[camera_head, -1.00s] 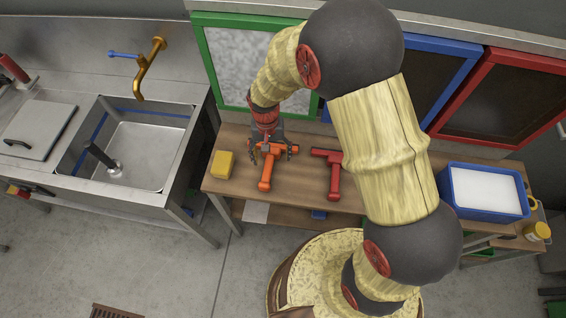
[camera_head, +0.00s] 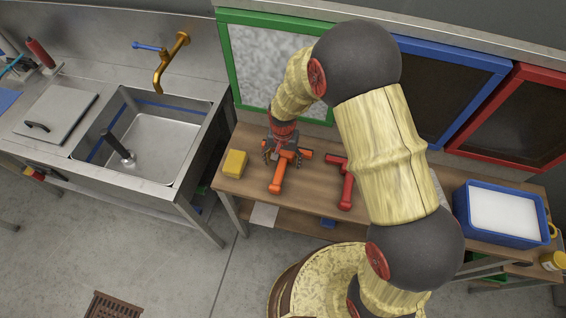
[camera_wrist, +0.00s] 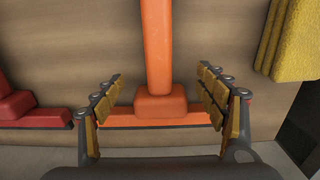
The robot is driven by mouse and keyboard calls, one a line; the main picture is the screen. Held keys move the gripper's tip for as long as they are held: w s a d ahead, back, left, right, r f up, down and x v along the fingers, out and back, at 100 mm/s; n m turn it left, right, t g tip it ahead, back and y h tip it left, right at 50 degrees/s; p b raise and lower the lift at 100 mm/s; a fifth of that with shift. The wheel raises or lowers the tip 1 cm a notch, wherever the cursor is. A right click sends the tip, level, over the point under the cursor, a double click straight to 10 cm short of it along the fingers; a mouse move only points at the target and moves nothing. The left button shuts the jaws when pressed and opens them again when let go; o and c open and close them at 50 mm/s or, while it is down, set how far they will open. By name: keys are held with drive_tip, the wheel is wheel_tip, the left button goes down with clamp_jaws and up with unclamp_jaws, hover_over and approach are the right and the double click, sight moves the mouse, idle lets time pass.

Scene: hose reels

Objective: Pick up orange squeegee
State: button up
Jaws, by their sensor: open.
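The orange squeegee (camera_head: 277,178) lies on the wooden table, with its handle toward the table's front edge. In the wrist view its handle (camera_wrist: 157,45) runs up the picture from a block on the wide crossbar. My gripper (camera_head: 283,154) is over its head end. In the wrist view my gripper (camera_wrist: 160,100) is open, with one padded finger on each side of the block and handle base. I see gaps between the fingers and the block. The crossbar passes below, between and past the fingers. I cannot tell the exact height of the fingertips.
A red squeegee (camera_head: 346,188) lies to the right on the table (camera_head: 313,185). A yellow sponge-like block (camera_head: 235,164) is close on the left. A blue tub (camera_head: 490,240) with white contents stands at the right end. A sink (camera_head: 150,148) is further left.

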sight(283, 160)
drive_tip(key=c, duration=0.3)
drive_tip(key=c, duration=1.3)
drive_tip(key=shift+r, duration=0.65)
wheel_tip(283, 160, up, 2)
drive_tip(key=shift+r+p, duration=0.2)
drive_tip(key=shift+p, duration=0.4)
drive_tip(key=s+d+r+p, duration=0.1)
drive_tip(key=s+r, duration=0.2)
drive_tip(key=s, duration=0.1)
drive_tip(key=s+r, duration=0.3)
drive_tip(key=s, duration=0.2)
drive_tip(key=s+d+r+p, duration=0.1)
drive_tip(key=s+r, duration=0.2)
drive_tip(key=s, duration=0.1)
drive_tip(key=shift+s+d+r+p, duration=0.15)
drive_tip(key=shift+s+d+p, duration=0.15)
drive_tip(key=shift+s+d, duration=0.1)
